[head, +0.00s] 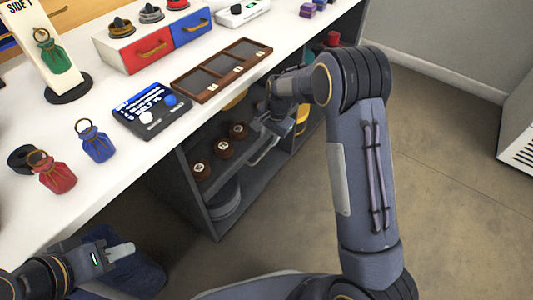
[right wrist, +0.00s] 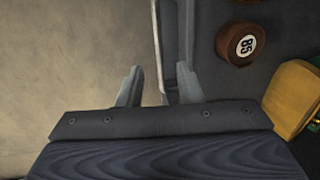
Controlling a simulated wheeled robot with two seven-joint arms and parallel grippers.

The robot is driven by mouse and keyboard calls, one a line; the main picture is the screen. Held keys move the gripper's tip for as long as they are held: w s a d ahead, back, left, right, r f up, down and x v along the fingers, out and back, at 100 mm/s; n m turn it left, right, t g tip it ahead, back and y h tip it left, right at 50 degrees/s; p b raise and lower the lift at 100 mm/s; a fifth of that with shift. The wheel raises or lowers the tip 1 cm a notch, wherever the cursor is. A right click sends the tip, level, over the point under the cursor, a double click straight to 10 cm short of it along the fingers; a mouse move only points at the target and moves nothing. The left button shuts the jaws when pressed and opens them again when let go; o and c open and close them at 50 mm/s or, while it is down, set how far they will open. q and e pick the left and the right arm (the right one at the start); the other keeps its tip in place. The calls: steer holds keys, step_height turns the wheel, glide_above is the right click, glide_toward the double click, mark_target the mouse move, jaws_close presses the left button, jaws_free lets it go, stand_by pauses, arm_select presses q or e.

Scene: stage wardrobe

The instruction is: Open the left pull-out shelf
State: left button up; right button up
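The left pull-out shelf (head: 262,153) is a dark grey tray under the white counter, carrying several round brown items (head: 224,148). In the right wrist view, its light grey front edge and a thin upright bar, apparently its handle (right wrist: 157,45), run down toward my fingers. My right gripper (head: 270,127) is at the shelf front, partly hidden by my arm. In the right wrist view its fingers (right wrist: 158,88) stand apart, with the thin bar between them and a gap at the left finger. My left gripper (head: 118,252) is low at the left, away from the shelf; its finger spacing is unclear.
The white counter (head: 100,190) holds a dark display panel (head: 152,112), a brown tray (head: 205,90), a red and blue drawer box (head: 150,50) and red (head: 57,177), blue (head: 97,145) and green (head: 53,55) pouches. A grey bin (head: 222,198) stands below the shelf. Open floor lies at right.

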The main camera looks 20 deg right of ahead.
mark_target(266, 152)
steer(key=f, duration=0.2)
steer(key=f+b, duration=0.1)
steer(key=f, duration=0.1)
steer(key=w+f+b, duration=0.1)
steer(key=f, duration=0.2)
steer(key=shift+a, duration=0.4)
steer(key=shift+c, duration=0.3)
jaws_close()
